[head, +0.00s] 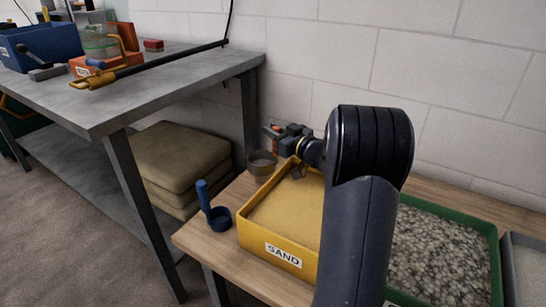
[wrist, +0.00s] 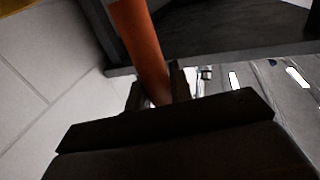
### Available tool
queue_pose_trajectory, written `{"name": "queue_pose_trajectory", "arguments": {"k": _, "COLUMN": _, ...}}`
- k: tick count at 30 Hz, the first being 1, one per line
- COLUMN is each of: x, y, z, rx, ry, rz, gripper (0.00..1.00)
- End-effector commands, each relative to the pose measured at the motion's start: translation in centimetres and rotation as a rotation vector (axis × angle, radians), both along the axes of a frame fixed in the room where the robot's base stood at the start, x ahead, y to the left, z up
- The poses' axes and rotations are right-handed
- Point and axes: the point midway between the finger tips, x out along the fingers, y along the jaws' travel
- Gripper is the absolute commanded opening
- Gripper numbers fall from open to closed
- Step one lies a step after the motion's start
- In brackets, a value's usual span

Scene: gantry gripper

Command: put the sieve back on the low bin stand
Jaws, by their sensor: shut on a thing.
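The sieve (head: 262,163) shows in the head view as a small grey round pan with a pale inside, at the back left corner of the low bin stand (head: 228,240), beside the yellow sand bin. My gripper (head: 272,136) is just above and behind it, pointing left. In the wrist view my gripper (wrist: 157,98) is shut on an orange handle (wrist: 140,45), which I take to be the sieve's. The handle's far end runs out of the picture. I cannot tell whether the pan touches the wooden top.
The yellow sand bin (head: 270,250) and a green bin of gravel (head: 493,260) stand on the low stand. A blue scoop (head: 219,216) stands upright at its front left. A grey workbench (head: 150,97) with tools is to the left. Folded sacks (head: 180,155) lie beneath it. The wall is close behind.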

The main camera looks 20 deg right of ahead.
Motion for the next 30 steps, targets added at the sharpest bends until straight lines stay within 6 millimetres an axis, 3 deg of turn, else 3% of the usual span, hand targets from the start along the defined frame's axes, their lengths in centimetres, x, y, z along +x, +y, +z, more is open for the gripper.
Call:
{"name": "queue_pose_trajectory", "arguments": {"k": 11, "x": 0.0, "y": 0.0, "z": -5.3, "rx": 0.001, "ry": -0.001, "rz": 0.000, "gripper": 0.03}}
{"name": "queue_pose_trajectory", "arguments": {"k": 23, "x": 0.0, "y": 0.0, "z": -5.7, "rx": 0.000, "ry": -0.002, "rz": 0.000, "gripper": 0.03}}
{"name": "queue_pose_trajectory", "arguments": {"k": 24, "x": 0.0, "y": 0.0, "z": -5.6, "rx": -0.001, "ry": -0.001, "rz": 0.000, "gripper": 0.23}}
{"name": "queue_pose_trajectory", "arguments": {"k": 30, "x": 0.0, "y": 0.0, "z": -5.6, "rx": -0.001, "ry": -0.001, "rz": 0.000, "gripper": 0.40}}
